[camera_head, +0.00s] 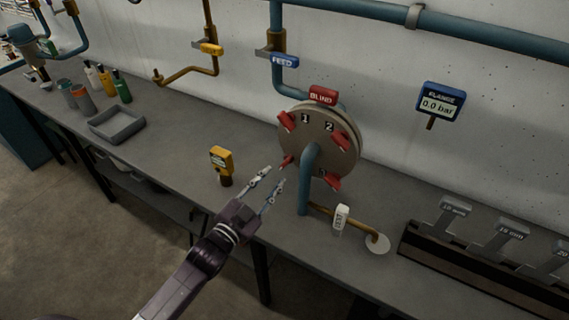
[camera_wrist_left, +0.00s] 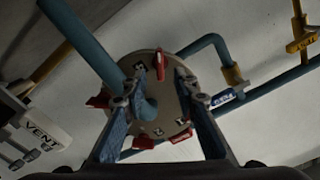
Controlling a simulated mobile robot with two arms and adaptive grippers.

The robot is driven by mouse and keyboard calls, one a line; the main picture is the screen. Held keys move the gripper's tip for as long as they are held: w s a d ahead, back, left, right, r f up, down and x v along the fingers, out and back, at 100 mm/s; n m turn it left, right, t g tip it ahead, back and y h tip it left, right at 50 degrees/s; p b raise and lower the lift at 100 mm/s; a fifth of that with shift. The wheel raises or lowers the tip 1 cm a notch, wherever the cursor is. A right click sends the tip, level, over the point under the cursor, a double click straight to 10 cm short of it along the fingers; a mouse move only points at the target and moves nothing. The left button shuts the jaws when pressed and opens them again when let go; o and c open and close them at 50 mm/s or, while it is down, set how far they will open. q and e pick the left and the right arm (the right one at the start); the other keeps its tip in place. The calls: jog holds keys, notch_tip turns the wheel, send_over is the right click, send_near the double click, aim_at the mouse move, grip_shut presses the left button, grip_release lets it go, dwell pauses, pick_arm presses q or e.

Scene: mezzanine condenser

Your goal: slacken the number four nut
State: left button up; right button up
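A round grey-brown flange disc (camera_head: 345,155) with a blue pipe in front carries several red nut pieces and painted numbers. The 1 and 2 are readable at the top. The small red piece at the lower left (camera_head: 287,161) sits where four would fall going clockwise, but its number is not readable. My left gripper (camera_head: 272,176) is open and empty, just left of and below that piece, apart from it as far as I can tell. In the left wrist view the disc (camera_wrist_left: 160,85) shows between and beyond the spread fingers (camera_wrist_left: 160,98).
A yellow device (camera_head: 222,162) stands left of my gripper. A white vent tag (camera_head: 341,219) and brass pipe (camera_head: 360,230) are right of the flange. A rack of labelled wrenches (camera_head: 485,265) stands at right. A gauge (camera_head: 441,102) reads 0.0 bar. A grey tray (camera_head: 116,125) sits left.

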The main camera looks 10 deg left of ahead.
aim_at(284, 166)
pick_arm(q)
jog(key=shift+p+x, duration=0.7)
jog(key=shift+x, duration=3.05)
jog(key=shift+c, duration=0.4)
grip_shut()
